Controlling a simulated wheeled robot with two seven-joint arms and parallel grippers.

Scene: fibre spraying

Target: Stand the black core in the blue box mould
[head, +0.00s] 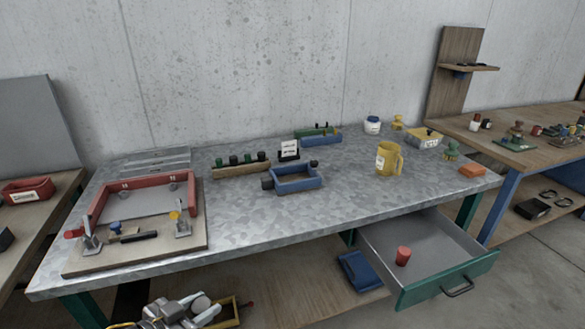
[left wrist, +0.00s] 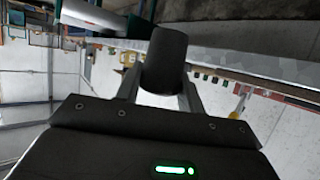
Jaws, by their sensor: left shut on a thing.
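The black core (left wrist: 166,58) is a plain dark cylinder, held between the pale fingers of my left gripper (left wrist: 163,92) in the left wrist view. The blue box mould (head: 298,186) is an open-topped rectangular frame on the middle of the metal-topped table in the head view. A dark round part shows at its left end and another at its back right corner. I cannot make out the held core in the head view. My right gripper is not in view.
A wooden block (head: 238,171) with dark and green knobs stands left of the mould. A red frame (head: 145,184) lies on a board at left. A yellow mug (head: 387,160) stands at right. The green drawer (head: 447,277) is open, with a red cylinder (head: 403,256) inside.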

